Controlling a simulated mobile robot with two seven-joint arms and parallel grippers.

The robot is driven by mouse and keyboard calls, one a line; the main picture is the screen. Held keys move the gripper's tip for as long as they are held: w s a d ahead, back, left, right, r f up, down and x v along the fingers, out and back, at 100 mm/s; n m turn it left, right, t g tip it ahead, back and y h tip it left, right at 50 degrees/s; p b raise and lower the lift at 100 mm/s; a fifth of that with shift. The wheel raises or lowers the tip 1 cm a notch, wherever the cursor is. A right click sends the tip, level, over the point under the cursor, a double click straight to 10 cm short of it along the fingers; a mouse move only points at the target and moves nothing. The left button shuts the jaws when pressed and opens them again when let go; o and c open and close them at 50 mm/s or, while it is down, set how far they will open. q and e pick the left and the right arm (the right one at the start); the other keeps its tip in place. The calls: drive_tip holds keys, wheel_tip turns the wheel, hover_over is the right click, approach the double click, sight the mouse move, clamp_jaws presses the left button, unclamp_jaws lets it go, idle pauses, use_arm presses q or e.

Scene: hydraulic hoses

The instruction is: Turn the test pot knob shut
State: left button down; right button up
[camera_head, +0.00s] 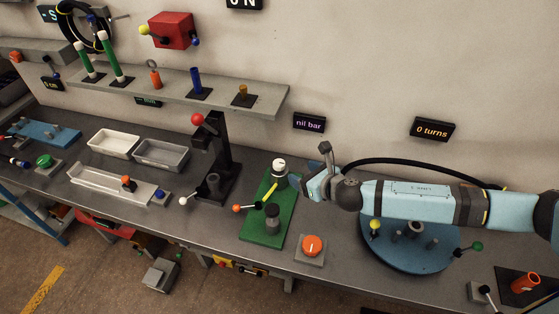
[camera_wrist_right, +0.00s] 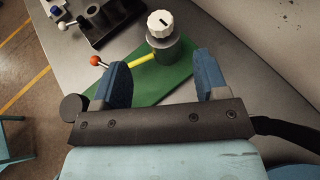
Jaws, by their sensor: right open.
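A white ribbed knob (camera_wrist_right: 160,24) with a dark mark on its face sits on top of a grey cylindrical pot (camera_wrist_right: 166,47). In the head view, the white knob (camera_head: 279,163) and pot stand at the back of a green base plate (camera_head: 262,231). My right gripper (camera_wrist_right: 162,72) is open and empty, its two blue fingers apart over the plate, pointing toward the pot. The knob lies beyond the fingertips, not between them. In the head view the right gripper (camera_head: 306,183) is just right of the pot. My left gripper is not in view.
A yellow bar (camera_head: 271,195) and an orange-balled lever (camera_head: 237,208) stick out near the pot. An orange knob (camera_head: 312,245) on a grey plate is in front. A blue round base (camera_head: 405,255) lies under my arm. Wall displays read "nil bar" (camera_head: 309,122) and "0 turns" (camera_head: 434,129).

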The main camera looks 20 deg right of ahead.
sight(280, 163)
drive_tip(key=x, duration=1)
drive_tip(key=shift+p, duration=0.4)
drive_tip(key=shift+w+a+f, duration=0.25)
drive_tip(key=shift+w, duration=0.3)
drive_tip(key=c, duration=0.9)
